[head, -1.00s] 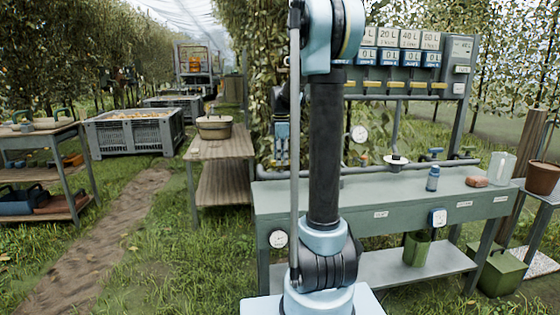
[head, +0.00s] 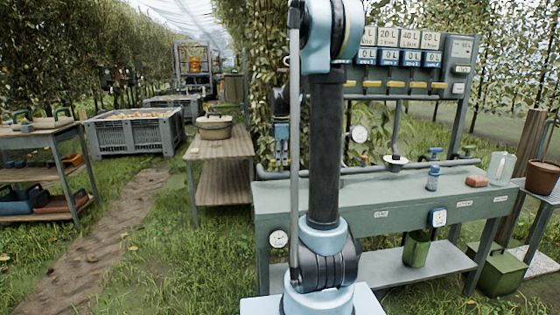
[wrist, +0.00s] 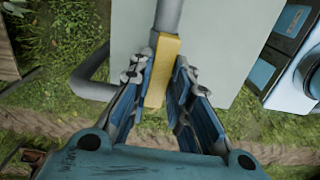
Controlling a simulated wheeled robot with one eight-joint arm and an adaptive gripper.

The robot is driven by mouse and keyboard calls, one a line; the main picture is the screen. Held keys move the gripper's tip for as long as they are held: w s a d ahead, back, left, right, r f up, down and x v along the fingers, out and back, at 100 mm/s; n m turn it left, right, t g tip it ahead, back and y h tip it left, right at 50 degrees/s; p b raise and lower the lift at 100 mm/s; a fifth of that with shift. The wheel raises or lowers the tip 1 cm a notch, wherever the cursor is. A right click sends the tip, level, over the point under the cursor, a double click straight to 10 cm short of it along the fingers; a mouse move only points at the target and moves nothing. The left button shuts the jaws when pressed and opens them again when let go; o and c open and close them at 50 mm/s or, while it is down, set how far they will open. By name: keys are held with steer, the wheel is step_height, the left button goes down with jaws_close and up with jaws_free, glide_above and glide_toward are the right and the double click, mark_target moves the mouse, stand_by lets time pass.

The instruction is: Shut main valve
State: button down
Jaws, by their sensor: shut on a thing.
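The main valve shows in the wrist view as a yellow lever (wrist: 162,72) on a grey pipe (wrist: 169,16). My gripper (wrist: 157,92) is shut on the lever, with one blue finger on each side of it. In the wrist view the lever lies nearly in line with the pipe. In the head view my gripper (head: 282,145) points down at the left end of the workbench, partly behind my arm. I cannot make out the lever there.
A wooden table (head: 218,150) with a basket stands to the left.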

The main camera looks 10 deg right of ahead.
steer(key=m, duration=0.4)
steer(key=shift+w+m, duration=0.1)
steer(key=shift+m, duration=0.2)
steer(key=m, duration=0.9)
steer(key=shift+m, duration=1.9)
steer(key=c, duration=1.5)
jaws_free()
